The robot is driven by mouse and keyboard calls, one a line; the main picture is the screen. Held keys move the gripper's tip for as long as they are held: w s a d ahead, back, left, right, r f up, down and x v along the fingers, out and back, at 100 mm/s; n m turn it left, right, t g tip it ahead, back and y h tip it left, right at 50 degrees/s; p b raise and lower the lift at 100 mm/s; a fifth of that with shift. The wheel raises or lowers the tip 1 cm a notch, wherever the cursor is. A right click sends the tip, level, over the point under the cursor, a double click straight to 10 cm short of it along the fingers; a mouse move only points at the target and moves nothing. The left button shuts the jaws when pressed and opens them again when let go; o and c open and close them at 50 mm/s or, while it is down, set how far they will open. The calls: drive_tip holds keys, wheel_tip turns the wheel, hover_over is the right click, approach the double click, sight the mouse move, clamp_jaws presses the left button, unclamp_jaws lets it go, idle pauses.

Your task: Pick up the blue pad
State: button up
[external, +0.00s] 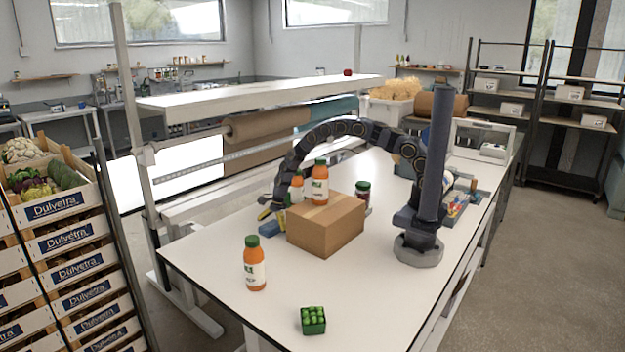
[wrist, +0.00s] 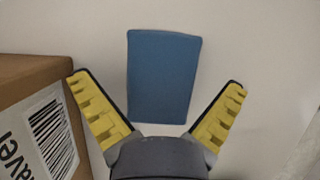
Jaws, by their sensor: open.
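The blue pad (wrist: 163,76) lies flat on the white table in the wrist view, between and beyond my spread fingertips. In the external view the blue pad (external: 270,229) shows as a small blue patch beside the left end of the cardboard box. My gripper (wrist: 157,88) is open and empty, with a yellow ridged finger on each side of the pad. In the external view my gripper (external: 266,211) is just above the pad, pointing down. The gap between the fingers and the pad is hard to judge.
A cardboard box (external: 325,228) stands close to my gripper; its labelled side (wrist: 40,125) is by the left finger. Juice bottles (external: 320,184) stand on and behind it. Another bottle (external: 254,266) and a green carton (external: 313,320) stand nearer the front. The front left table (external: 215,262) is clear.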

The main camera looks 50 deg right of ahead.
drive_tip(key=c, duration=1.2)
